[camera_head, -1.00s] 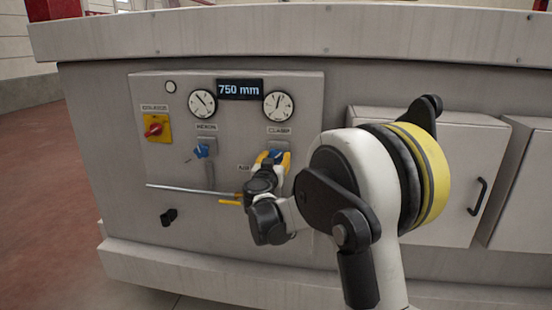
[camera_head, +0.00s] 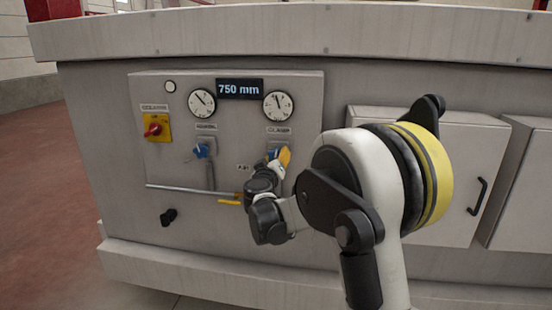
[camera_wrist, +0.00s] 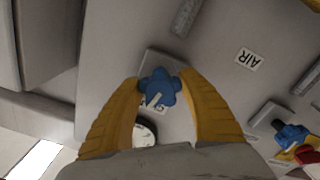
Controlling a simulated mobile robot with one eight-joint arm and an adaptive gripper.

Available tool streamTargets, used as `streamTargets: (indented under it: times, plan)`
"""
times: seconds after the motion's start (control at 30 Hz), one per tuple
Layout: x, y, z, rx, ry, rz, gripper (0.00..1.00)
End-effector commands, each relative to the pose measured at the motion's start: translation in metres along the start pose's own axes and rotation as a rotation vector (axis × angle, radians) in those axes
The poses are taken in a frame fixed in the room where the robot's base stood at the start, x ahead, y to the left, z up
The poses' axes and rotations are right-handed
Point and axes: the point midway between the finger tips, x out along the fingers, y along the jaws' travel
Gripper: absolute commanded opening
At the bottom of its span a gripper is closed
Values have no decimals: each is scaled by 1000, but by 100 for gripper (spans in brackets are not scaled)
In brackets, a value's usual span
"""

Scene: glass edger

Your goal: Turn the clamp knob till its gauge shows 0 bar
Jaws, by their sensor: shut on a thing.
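The blue clamp knob (camera_wrist: 160,88) sits between the yellow fingers of my gripper (camera_wrist: 162,84) in the wrist view. My gripper is shut on it. In the head view my gripper (camera_head: 281,157) is at the knob under the CLAMP label, and the knob (camera_head: 272,153) is mostly hidden. The clamp gauge (camera_head: 278,105) is a round white dial above that label, with its needle pointing nearly straight up, slightly left. Its figures are too small to read. In the wrist view the gauge (camera_wrist: 146,132) is partly hidden behind the fingers.
A second blue knob (camera_head: 202,151) and gauge (camera_head: 202,103) are to the left. A red and yellow switch (camera_head: 155,128) is farther left. A display (camera_head: 240,89) reads 750 mm. A thin rod (camera_head: 190,190) runs below the knobs. A cabinet door (camera_head: 455,180) is at right.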

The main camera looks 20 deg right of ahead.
Motion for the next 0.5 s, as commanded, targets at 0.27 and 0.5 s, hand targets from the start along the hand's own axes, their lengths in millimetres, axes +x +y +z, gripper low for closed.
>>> streamTargets:
  times: [0.27,0.5]
  plan:
    - [0,1,0,-260,0,0,17]
    - [0,1,0,-488,0,0,17]
